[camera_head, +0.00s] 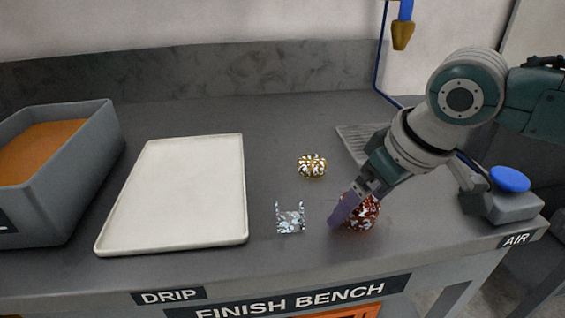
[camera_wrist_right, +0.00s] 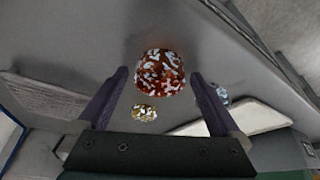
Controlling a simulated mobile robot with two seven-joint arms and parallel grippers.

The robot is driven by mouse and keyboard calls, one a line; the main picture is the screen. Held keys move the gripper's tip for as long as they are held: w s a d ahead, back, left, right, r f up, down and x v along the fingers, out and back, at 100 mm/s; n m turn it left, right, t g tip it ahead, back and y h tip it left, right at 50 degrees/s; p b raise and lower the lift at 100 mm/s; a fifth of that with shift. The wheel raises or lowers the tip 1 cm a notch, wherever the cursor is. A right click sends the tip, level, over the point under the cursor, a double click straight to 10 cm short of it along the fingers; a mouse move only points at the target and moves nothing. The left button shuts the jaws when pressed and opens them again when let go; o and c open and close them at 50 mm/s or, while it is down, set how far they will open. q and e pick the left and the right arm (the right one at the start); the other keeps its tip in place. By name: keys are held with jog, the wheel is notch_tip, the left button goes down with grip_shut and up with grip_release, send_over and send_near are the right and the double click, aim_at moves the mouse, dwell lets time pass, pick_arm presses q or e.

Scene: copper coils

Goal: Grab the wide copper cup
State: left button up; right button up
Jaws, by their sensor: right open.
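The wide copper cup (camera_head: 364,214) is a squat red-brown thing with pale reflective patches, standing on the bench near its front edge. It also shows in the right wrist view (camera_wrist_right: 160,72), at the top centre. My right gripper (camera_head: 345,212) is open and low at the cup, with one purple finger in front of the cup's left side. In the wrist view the two fingers are apart, one on each side of the cup, with gaps visible. Contact cannot be told. In the head view the second finger is mostly hidden. My left gripper is not in view.
A clear, glassy piece (camera_head: 290,221) stands left of the cup, and a small gold patterned ring (camera_head: 312,165) lies behind it. A white tray (camera_head: 240,190) and a grey bin (camera_head: 98,140) are further left. A blue-button box (camera_head: 512,205) stands right.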

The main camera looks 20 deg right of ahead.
jog(key=shift+c, duration=0.4)
jog(key=c, duration=1.2)
jog(key=shift+c, duration=0.2)
